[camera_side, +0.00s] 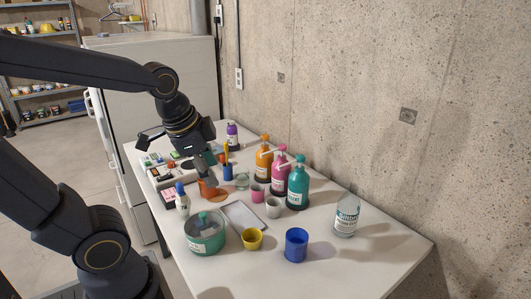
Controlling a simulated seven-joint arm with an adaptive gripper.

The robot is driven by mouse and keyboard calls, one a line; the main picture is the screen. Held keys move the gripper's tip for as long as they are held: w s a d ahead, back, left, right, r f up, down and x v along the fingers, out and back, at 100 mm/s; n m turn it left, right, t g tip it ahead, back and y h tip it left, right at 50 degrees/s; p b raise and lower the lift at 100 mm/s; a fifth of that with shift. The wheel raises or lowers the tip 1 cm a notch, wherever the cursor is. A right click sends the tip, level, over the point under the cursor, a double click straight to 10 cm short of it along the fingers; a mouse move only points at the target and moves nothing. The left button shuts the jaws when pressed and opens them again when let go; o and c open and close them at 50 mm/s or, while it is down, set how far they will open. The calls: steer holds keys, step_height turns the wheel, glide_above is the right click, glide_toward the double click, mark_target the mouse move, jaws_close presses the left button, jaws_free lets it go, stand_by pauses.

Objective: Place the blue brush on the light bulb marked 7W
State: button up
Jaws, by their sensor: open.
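My gripper (205,168) points down over the middle-left of the white table (345,272), just above and behind an orange-brown cup. It is open, and I see nothing held in it. I cannot make out a blue brush for certain. A small blue holder (228,173) with a yellow stick-like item stands just right of my gripper. I cannot pick out a light bulb marked 7W. Small items lie partly hidden behind my gripper, and pale pieces sit inside a teal tin (205,243) at the front left.
Orange (264,163), pink (279,178) and teal (298,187) pump bottles stand by the concrete wall. A clear bottle (346,217) is to their right. A blue cup (296,246) and yellow cup (252,239) stand in front. The table's right front is clear.

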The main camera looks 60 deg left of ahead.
steer(key=s+d+r+n+t+h, duration=0.1)
steer(key=s+d+r+n, duration=0.1)
steer(key=d+n, duration=0.3)
steer(key=shift+s+d+n, duration=0.3)
steer(key=shift+s+d, duration=0.15)
steer(key=shift+d, duration=0.6)
